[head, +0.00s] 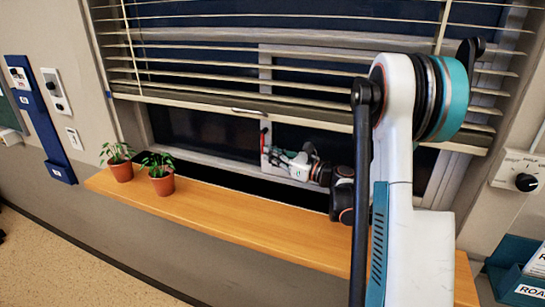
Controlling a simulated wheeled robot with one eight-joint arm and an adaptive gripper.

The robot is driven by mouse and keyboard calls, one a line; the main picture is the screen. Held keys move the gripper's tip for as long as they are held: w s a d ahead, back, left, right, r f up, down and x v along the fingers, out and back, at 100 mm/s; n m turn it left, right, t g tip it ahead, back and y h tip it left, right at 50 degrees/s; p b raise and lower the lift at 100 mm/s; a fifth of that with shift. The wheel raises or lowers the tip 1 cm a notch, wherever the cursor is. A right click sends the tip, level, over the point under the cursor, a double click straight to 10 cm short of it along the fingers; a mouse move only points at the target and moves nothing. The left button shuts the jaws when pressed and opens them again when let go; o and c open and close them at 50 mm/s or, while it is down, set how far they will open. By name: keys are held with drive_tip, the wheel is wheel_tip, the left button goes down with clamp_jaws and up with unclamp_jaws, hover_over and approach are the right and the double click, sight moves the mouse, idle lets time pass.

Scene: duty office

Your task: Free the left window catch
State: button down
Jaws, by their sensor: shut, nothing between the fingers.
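The window (205,132) lies behind a partly lowered blind, with a pale upright frame member near its middle. A small red part (263,138) shows on or just in front of that upright; it may be the left catch, but it is too small to tell. My gripper (271,153) is at the upright, just below and right of the red part. It is shut and empty. I cannot tell whether its fingertips touch the red part. My wrist and forearm reach in from the right and hide the window's right part. No other catch is clear.
A wooden sill (225,212) runs below the window. Two potted plants (119,164) (160,176) stand on its left end. The blind's bottom rail (220,101) hangs just above my gripper. A wall dial (526,182) and blue tray (517,288) are at right.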

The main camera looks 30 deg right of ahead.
drive_tip(key=shift+w+a+f+t+b, duration=0.15)
drive_tip(key=shift+t+b, duration=0.15)
drive_tip(key=shift+b, duration=0.15)
drive_tip(key=w+a+r+t+b, duration=0.1)
drive_tip(key=w+a+b, duration=0.3)
drive_tip(key=w, duration=0.2)
drive_tip(key=shift+a+r+m+y, duration=0.2)
drive_tip(key=shift+a+m+y, duration=0.1)
drive_tip(key=shift+y, duration=0.1)
idle(0.5)
drive_tip(key=shift+w+a+r, duration=0.1)
drive_tip(key=shift+w+r, duration=0.05)
drive_tip(key=shift+w, duration=0.05)
idle(0.4)
drive_tip(key=v, duration=1.2)
drive_tip(key=shift+f, duration=0.4)
drive_tip(key=shift+a, duration=0.1)
